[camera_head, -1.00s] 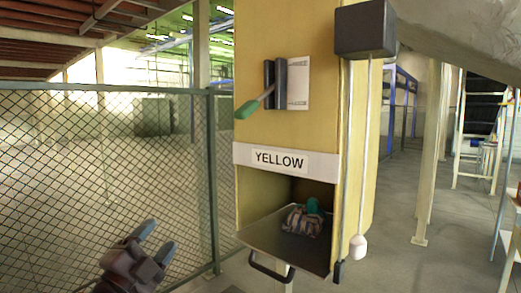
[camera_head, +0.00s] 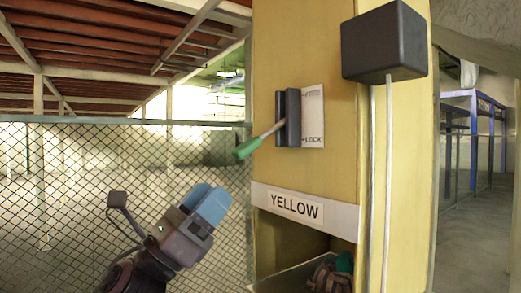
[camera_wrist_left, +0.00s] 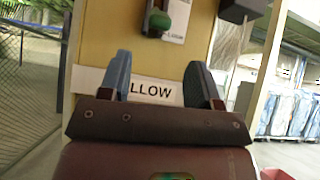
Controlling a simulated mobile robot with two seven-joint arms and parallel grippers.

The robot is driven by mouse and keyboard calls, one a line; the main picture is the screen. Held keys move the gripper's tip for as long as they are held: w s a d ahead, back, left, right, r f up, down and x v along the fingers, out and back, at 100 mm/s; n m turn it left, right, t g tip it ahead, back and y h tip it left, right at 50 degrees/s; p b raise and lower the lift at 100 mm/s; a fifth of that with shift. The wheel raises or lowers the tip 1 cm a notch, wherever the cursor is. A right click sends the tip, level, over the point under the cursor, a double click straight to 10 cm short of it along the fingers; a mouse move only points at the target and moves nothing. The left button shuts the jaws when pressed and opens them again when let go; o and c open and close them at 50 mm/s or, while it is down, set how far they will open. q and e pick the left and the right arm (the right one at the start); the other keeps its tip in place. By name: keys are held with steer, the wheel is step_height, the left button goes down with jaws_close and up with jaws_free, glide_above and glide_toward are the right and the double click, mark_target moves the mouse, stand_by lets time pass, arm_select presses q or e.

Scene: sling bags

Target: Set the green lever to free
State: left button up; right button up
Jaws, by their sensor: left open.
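The green lever (camera_head: 249,146) sticks out to the left and slightly down from a dark slotted bracket (camera_head: 288,118) on the yellow cabinet. A white plate (camera_head: 313,112) beside the bracket reads LOCK at its lower end; the upper marking is too small to read. The lever's grip points toward its lower part. My left gripper (camera_head: 208,205) is below and left of the lever, apart from it. In the left wrist view its fingers are spread and empty (camera_wrist_left: 160,85), with the green lever (camera_wrist_left: 180,14) above and beyond them. My right gripper is not in view.
A dark box (camera_head: 384,42) with a hanging cord juts from the cabinet at right. A white YELLOW sign (camera_head: 297,207) sits below the lever, above an open bay holding a bag (camera_head: 330,276). A chain-link fence (camera_head: 60,200) stands at left.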

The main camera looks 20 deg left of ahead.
mark_target(246, 149)
arm_select(q)
steer(key=shift+m, duration=0.4)
steer(key=x, duration=0.5)
steer(key=p+x, duration=0.1)
steer(key=x, duration=0.4)
steer(key=shift+a+r, duration=0.15)
steer(key=shift+r, duration=0.2)
jaws_close()
